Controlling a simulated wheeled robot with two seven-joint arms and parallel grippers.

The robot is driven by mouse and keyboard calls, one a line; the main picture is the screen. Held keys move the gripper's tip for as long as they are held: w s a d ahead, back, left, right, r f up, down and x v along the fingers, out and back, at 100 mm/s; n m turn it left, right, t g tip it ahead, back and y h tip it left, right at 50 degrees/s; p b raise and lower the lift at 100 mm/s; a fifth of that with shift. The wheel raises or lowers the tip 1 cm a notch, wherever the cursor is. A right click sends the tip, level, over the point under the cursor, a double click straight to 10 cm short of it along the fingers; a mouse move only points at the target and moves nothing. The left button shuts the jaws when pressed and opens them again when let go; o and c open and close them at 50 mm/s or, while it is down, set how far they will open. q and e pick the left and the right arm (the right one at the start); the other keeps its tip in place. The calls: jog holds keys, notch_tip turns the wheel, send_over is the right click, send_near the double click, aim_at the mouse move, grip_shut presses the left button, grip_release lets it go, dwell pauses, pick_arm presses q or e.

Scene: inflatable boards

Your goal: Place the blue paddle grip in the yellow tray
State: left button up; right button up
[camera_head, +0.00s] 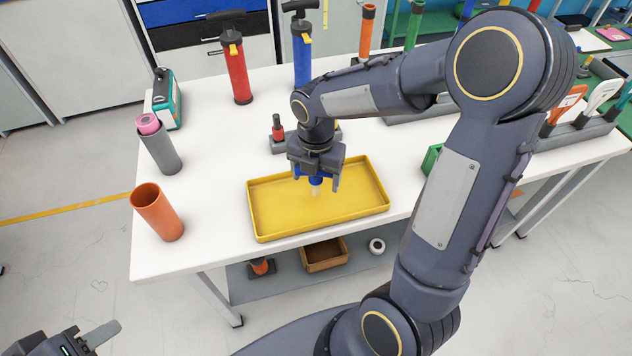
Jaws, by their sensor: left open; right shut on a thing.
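The yellow tray (262,226) lies on the white table near its front edge. My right gripper (317,183) points down above the tray and is shut on the blue paddle grip (316,181). Only a small blue part shows between the fingers, with a pale tip below it. The gripper hides the rest of the grip. I cannot tell whether the grip touches the tray floor. My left gripper (102,334) is open at the bottom left corner, away from the table and partly cut off by the frame.
An orange cup (158,212), a grey cup (160,148) with a pink roll, and a teal case (166,100) stand at the table's left. Red (237,74) and blue (302,58) pumps stand behind. A grey rack (580,132) is at right.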

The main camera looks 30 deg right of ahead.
aim_at(316, 184)
jog(key=shift+f, duration=1.45)
jog(key=shift+f, duration=0.2)
jog(key=o, duration=1)
jog(key=shift+r, duration=0.1)
